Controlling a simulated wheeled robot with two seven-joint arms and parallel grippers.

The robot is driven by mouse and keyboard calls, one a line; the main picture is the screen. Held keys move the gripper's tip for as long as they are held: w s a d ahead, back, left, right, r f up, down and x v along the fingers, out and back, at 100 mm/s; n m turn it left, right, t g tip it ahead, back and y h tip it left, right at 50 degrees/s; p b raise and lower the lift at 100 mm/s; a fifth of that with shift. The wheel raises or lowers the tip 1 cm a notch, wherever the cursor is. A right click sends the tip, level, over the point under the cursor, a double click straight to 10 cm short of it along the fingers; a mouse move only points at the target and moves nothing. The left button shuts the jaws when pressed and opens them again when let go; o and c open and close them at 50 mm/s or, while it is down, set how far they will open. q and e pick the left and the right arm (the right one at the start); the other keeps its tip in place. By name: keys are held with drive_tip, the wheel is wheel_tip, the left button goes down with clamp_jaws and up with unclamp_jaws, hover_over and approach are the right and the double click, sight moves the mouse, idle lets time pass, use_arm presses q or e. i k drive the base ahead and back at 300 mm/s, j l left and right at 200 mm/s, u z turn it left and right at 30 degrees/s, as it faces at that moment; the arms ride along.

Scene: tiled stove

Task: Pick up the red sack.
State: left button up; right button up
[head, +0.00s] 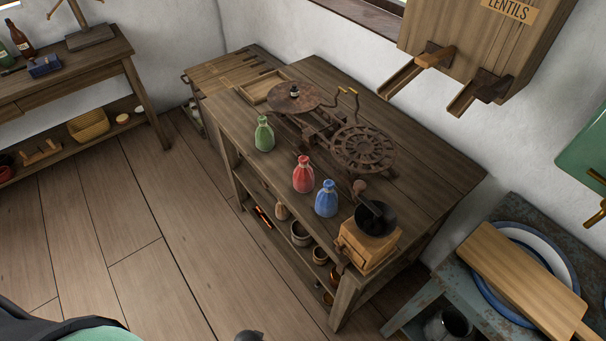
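The red sack (303,174) stands upright on the wooden table (420,165), near its front edge. It is small, with a tied, narrow neck. A green sack (264,134) stands to its left and farther back, and a blue sack (326,199) stands to its right and nearer. The three are apart from one another. Neither of my grippers can be made out in the head view, and nothing touches the red sack.
A rusty balance scale (363,149) stands just behind the sacks. A coffee grinder (369,237) stands at the table's near right corner. Bowls (301,233) sit on the shelf below. A lentils dispenser (480,40) overhangs at the back right. The floor (120,230) in front is clear.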

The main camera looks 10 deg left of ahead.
sight(303, 178)
drive_tip(key=k+z, duration=0.75)
drive_tip(key=k, duration=0.15)
